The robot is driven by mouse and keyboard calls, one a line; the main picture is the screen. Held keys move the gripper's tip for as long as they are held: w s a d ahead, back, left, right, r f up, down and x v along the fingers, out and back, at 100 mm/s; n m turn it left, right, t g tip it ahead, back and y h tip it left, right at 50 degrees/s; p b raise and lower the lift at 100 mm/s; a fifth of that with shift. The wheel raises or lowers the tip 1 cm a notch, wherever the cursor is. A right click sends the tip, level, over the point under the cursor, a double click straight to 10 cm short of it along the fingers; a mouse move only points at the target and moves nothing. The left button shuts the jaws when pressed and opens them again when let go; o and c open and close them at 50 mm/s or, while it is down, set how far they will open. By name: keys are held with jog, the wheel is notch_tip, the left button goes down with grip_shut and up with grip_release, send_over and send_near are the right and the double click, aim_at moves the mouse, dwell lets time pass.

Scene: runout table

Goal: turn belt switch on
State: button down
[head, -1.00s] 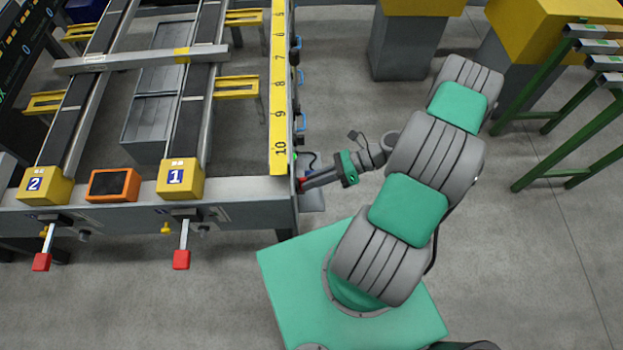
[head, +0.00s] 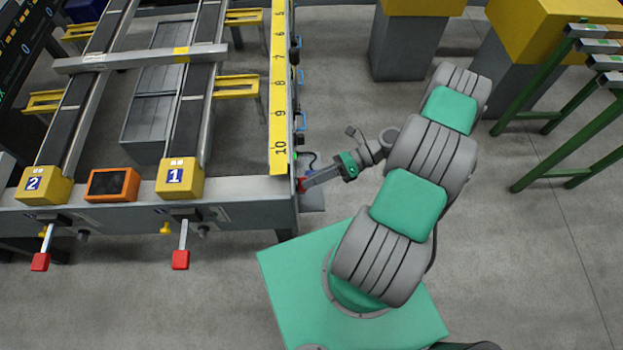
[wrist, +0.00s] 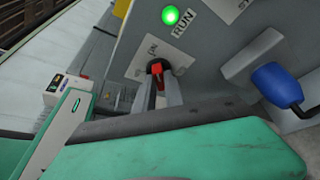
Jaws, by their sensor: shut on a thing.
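The belt switch (wrist: 157,69) is a small red lever on a light plate on the grey side panel of the runout table. My gripper (wrist: 159,88) has its two fingers closed around the red lever in the wrist view. The fingers partly hide the lever and the plate's lettering. Above it a round green lamp (wrist: 170,15) marked RUN is lit. In the head view my gripper (head: 305,184) is at the table's right end, by the 10 mark, with a bit of red at its tip.
The table (head: 250,190) carries a yellow ruler (head: 279,110) and red-handled levers (head: 181,259) in front. A green rack (head: 547,135) stands at the right.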

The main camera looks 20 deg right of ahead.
jog(key=c, duration=1.4)
grip_release()
jog(key=shift+c, duration=0.2)
jog(key=p+v, duration=0.2)
jog(key=v, duration=0.5)
jog(key=shift+d, duration=0.3)
jog(key=shift+r, duration=0.15)
